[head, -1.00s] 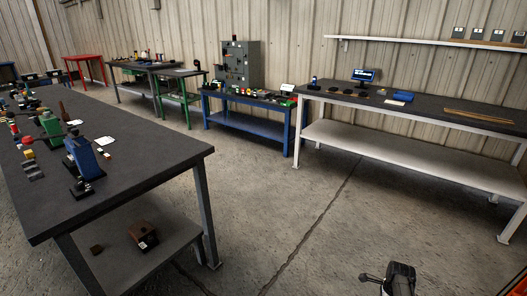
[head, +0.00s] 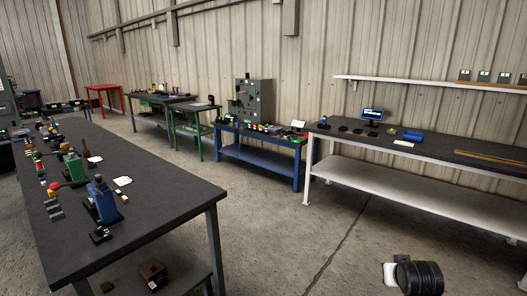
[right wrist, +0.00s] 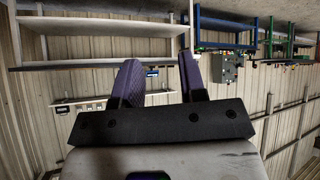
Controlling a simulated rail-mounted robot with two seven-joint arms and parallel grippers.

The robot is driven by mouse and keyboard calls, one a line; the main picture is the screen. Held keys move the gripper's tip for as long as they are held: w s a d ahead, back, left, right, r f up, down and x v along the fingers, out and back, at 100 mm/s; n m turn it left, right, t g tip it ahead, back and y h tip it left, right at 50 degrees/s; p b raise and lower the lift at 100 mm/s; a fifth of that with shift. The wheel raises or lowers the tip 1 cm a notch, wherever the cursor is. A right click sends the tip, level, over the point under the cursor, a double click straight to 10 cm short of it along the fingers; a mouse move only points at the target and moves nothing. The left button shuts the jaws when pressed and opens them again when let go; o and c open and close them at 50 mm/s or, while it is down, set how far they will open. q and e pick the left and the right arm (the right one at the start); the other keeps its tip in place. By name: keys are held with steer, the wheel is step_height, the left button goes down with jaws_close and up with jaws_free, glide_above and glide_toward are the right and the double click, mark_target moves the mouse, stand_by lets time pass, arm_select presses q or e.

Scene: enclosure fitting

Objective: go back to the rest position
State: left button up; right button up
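My right gripper (right wrist: 160,76) shows in the right wrist view with its two dark purple fingers apart and nothing between them. In the head view a black and white part of my own arm is at the bottom right, and no fingers show there. My left gripper is in neither view.
A long dark workbench (head: 150,215) with several devices runs along the left. A white-framed bench (head: 440,148), a blue bench (head: 262,160) and a grey cabinet (head: 254,100) stand by the wall. The concrete floor (head: 290,235) between them is clear.

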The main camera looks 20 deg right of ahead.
steer(key=s+a+r+n+t+y+p, duration=0.1)
steer(key=s+a+r+n+p, duration=0.1)
steer(key=s+a+r+p, duration=0.35)
steer(key=s+a+r+n+y+p, duration=0.1)
steer(key=s+a+r+n+p, duration=0.15)
steer(key=a+r+p, duration=0.6)
steer(key=s+a+r+n+t+y+p, duration=0.1)
steer(key=s+a+r+n+y+p, duration=0.1)
steer(key=s+a+r+p, duration=0.45)
steer(key=s+a+r+g+p, duration=0.3)
steer(key=s+a+p, duration=0.2)
steer(key=s+p, duration=0.4)
steer(key=s+a+r+g+y+p, duration=0.1)
steer(key=s+a+r+g+p, duration=0.2)
steer(key=s+p, duration=0.6)
steer(key=a+r+n+p, duration=0.1)
steer(key=p, duration=0.6)
steer(key=shift+s+a, duration=0.2)
steer(key=shift+a, duration=0.15)
